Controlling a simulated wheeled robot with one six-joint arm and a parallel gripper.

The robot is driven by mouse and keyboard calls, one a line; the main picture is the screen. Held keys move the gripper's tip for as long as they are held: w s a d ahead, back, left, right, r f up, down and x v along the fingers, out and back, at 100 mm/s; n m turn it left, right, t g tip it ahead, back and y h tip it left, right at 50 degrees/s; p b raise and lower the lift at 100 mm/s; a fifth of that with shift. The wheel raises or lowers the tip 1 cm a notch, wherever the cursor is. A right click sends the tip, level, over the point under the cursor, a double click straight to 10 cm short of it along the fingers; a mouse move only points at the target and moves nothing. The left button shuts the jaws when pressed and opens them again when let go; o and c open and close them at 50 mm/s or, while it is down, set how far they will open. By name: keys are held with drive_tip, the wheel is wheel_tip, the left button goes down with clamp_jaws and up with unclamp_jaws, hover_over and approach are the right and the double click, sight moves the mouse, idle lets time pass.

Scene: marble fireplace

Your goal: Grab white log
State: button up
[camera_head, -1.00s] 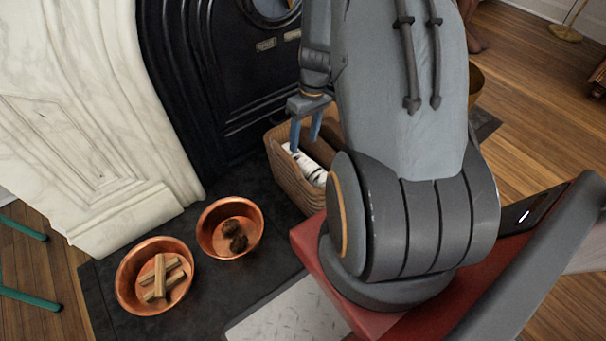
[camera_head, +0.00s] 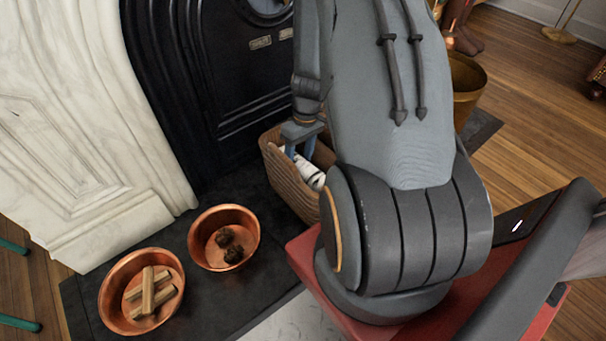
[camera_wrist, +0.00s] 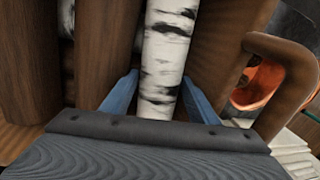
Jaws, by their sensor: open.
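The white log (camera_wrist: 163,60) has black birch marks and runs up the middle of the wrist view, between the two blue fingers of my open gripper (camera_wrist: 160,98). A finger is on each side of it, and I cannot tell whether either touches. In the head view the white log (camera_head: 312,175) lies in a brown wicker basket (camera_head: 287,182). My gripper (camera_head: 300,150) reaches down into this basket from above, and its fingertips are partly hidden.
Brown logs (camera_wrist: 105,50) lie close beside the white one. The basket's handle (camera_wrist: 285,85) rises at right. Copper bowls with wood sticks (camera_head: 108,290) and pinecones (camera_head: 202,240) stand on the dark hearth. The black fireplace (camera_head: 205,90) is behind.

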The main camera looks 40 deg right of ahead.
drive_tip(key=c, duration=1)
drive_tip(key=shift+r, duration=0.1)
drive_tip(key=shift+c, duration=0.2)
